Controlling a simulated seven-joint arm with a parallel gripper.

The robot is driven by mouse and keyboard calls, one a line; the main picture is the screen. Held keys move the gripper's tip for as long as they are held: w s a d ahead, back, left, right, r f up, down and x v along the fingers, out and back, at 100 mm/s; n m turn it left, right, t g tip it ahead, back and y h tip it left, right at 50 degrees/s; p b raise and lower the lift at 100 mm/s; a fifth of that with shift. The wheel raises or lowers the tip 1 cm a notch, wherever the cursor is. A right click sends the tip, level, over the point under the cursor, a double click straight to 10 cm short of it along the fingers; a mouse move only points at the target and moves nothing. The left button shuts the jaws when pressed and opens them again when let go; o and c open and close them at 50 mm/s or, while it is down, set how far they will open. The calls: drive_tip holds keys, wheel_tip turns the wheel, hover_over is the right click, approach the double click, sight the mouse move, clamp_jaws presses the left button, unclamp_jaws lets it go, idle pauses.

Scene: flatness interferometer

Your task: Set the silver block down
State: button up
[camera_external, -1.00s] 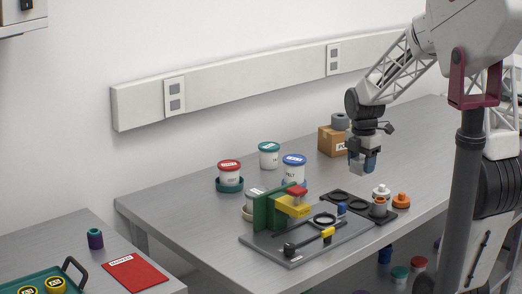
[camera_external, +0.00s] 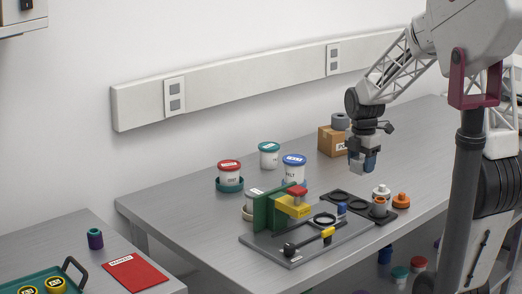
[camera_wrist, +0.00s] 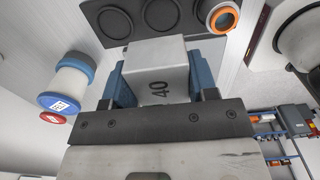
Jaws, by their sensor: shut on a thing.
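The silver block (camera_wrist: 160,65), marked 40, is held between the two blue fingers of my gripper (camera_wrist: 160,82) in the wrist view. My gripper (camera_external: 362,162) is shut on it and hangs above the bench in the external view, with no surface touching the block. The fingers mostly cover the block in the external view. Below and in front of my gripper is a black tray (camera_external: 352,203) with round recesses. The tray also shows at the top of the wrist view (camera_wrist: 103,39).
A grey base plate (camera_external: 275,255) carries a green upright (camera_external: 264,213), a yellow arm (camera_external: 294,208) and a black ring (camera_external: 325,220). Lidded tubs (camera_external: 293,170) stand behind. A cardboard box (camera_external: 329,142) is close behind my gripper. An orange-topped piece (camera_external: 401,199) sits right of the tray.

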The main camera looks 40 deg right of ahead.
drive_tip(key=w+d+f, duration=0.1)
drive_tip(key=w+d, duration=0.9)
drive_tip(key=d, duration=0.4)
drive_tip(key=shift+d+f, duration=0.15)
drive_tip(key=shift+d, duration=0.2)
hover_over(365, 183)
drive_tip(key=shift+w+d+f, duration=0.1)
drive_tip(key=shift+f, duration=3)
drive_tip(key=shift+f, duration=0.1)
drive_tip(key=shift+f, duration=1.8)
drive_tip(key=shift+f, duration=0.1)
drive_tip(key=o, duration=1.1)
drive_tip(key=shift+c, duration=0.2)
